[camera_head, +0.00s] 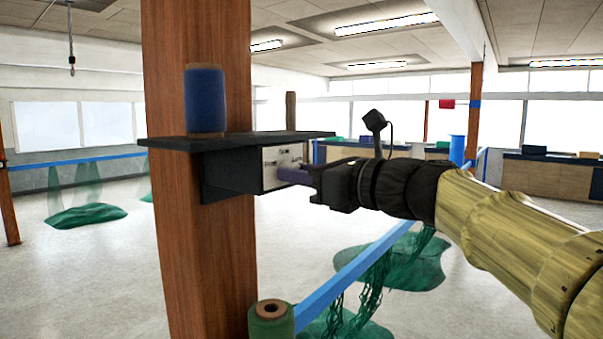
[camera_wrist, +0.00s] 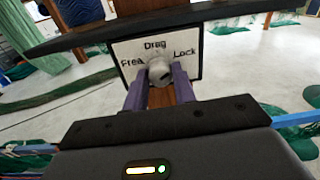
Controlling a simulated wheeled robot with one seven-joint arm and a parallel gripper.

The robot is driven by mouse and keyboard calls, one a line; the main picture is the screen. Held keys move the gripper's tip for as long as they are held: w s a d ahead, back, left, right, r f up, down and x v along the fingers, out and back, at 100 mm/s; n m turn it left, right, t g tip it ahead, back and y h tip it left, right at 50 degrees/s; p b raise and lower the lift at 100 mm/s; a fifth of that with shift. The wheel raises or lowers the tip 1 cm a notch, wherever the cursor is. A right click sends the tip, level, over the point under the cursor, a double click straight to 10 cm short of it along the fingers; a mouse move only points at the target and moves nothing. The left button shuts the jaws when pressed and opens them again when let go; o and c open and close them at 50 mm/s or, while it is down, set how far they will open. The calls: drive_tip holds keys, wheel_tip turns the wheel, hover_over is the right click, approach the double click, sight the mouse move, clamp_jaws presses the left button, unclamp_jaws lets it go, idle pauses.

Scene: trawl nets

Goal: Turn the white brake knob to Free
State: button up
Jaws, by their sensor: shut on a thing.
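The white brake knob (camera_wrist: 159,69) sits at the middle of a white label plate (camera_wrist: 125,50). The plate reads Free on the left, Drag at the top and Lock on the right. A small dark mark shows low on the knob's face; I cannot tell clearly which word the knob points to. My gripper (camera_wrist: 160,82) has its purple fingers on either side of the knob, shut on it. In the head view my gripper (camera_head: 296,175) reaches the plate (camera_head: 270,158) from the right, and the knob is hidden there.
The plate is on a dark box (camera_head: 228,172) under a black shelf (camera_head: 190,142), fixed to a wooden post (camera_head: 166,60). A blue spool (camera_head: 205,100) stands on the shelf. Below are a green spool (camera_head: 271,322), a blue rail (camera_head: 345,275) and green netting (camera_head: 415,262).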

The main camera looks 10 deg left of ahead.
drive_tip(key=shift+n+b, duration=0.5)
drive_tip(key=shift+b, duration=0.1)
drive_tip(key=n+b, duration=0.5)
drive_tip(key=shift+f, duration=0.1)
drive_tip(key=n+b, duration=0.3)
drive_tip(key=n, duration=0.1)
drive_tip(key=shift+y, duration=0.3)
drive_tip(key=n+b, duration=0.3)
drive_tip(key=n, duration=0.4)
drive_tip(key=n+b, duration=0.2)
drive_tip(key=n, duration=0.5)
drive_tip(key=shift+r+g+b, duration=0.2)
drive_tip(key=shift+g+b, duration=0.1)
drive_tip(key=shift+b, duration=0.1)
drive_tip(key=shift+n, duration=0.3)
